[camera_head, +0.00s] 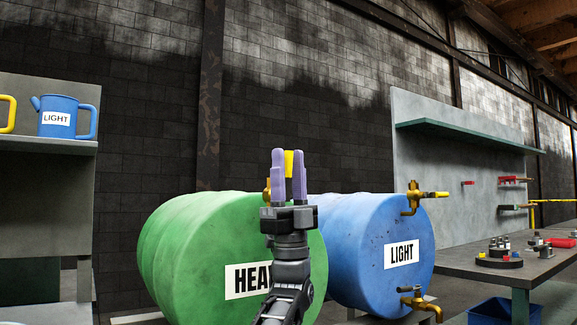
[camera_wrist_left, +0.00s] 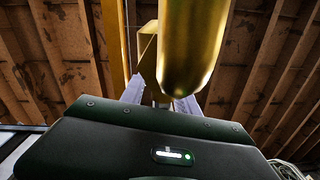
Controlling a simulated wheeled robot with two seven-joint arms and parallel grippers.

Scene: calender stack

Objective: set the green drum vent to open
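The green drum (camera_head: 190,250) lies on its side, its "HEA…" label (camera_head: 240,279) partly hidden behind my left arm. Its brass vent valve (camera_head: 266,190) shows in part at the upper face, left of my gripper. The vent's yellow handle (camera_head: 289,163) points up between the two purple fingers of my left gripper (camera_head: 289,172). The fingers are apart, one on each side of the handle; I cannot see firm contact. In the left wrist view a brass valve body (camera_wrist_left: 193,45) is close in front of the left gripper (camera_wrist_left: 162,100). My right gripper is not in view.
A blue "LIGHT" drum (camera_head: 375,270) stands close to the right, with an upper brass vent (camera_head: 412,198) and a lower tap (camera_head: 418,303). A shelf (camera_head: 50,147) with a blue jug (camera_head: 62,118) is left. A workbench (camera_head: 480,266) with small parts is right.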

